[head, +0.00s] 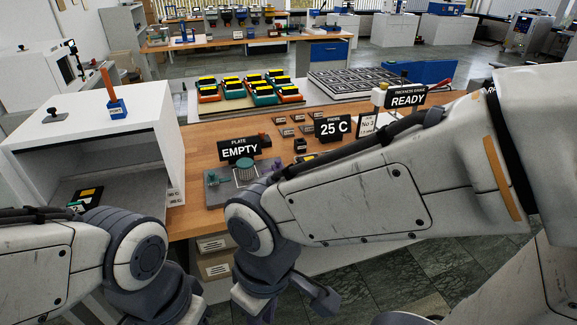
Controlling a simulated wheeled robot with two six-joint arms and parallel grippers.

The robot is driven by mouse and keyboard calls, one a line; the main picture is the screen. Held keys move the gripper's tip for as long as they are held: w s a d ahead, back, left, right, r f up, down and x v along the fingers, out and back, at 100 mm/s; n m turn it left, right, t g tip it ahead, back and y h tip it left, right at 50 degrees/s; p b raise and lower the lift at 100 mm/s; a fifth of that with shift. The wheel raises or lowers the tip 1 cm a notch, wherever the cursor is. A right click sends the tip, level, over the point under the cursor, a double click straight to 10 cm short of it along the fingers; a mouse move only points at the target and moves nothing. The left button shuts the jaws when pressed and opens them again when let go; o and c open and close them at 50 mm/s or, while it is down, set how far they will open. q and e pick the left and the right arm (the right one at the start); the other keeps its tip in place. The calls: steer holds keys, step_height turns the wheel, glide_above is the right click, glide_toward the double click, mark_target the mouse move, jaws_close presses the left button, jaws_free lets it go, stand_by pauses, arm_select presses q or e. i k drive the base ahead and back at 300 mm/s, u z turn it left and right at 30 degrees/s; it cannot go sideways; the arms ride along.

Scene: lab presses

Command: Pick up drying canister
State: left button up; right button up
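No object is plainly marked as the drying canister. My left arm comes in at the lower left, in front of the white open-fronted cabinet (92,122). My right arm crosses from the right and bends down at the table's front edge. Both wrists run down out of the picture, so neither pair of fingertips shows. My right arm hides part of the table.
The wooden table (200,150) carries signs "EMPTY" (239,150), "25 C" (333,127) and "READY" (405,100). Several yellow-topped blocks (245,88) stand on a mat behind, beside a patterned board (358,83). A black-and-yellow item (88,195) lies inside the cabinet.

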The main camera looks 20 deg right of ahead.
mark_target(245, 168)
steer(key=u, duration=0.3)
steer(key=k, duration=1.25)
steer(key=z, duration=0.25)
steer(key=i, duration=0.6)
steer(key=z, duration=0.5)
steer(key=i, duration=1.3)
steer(key=u, duration=0.9)
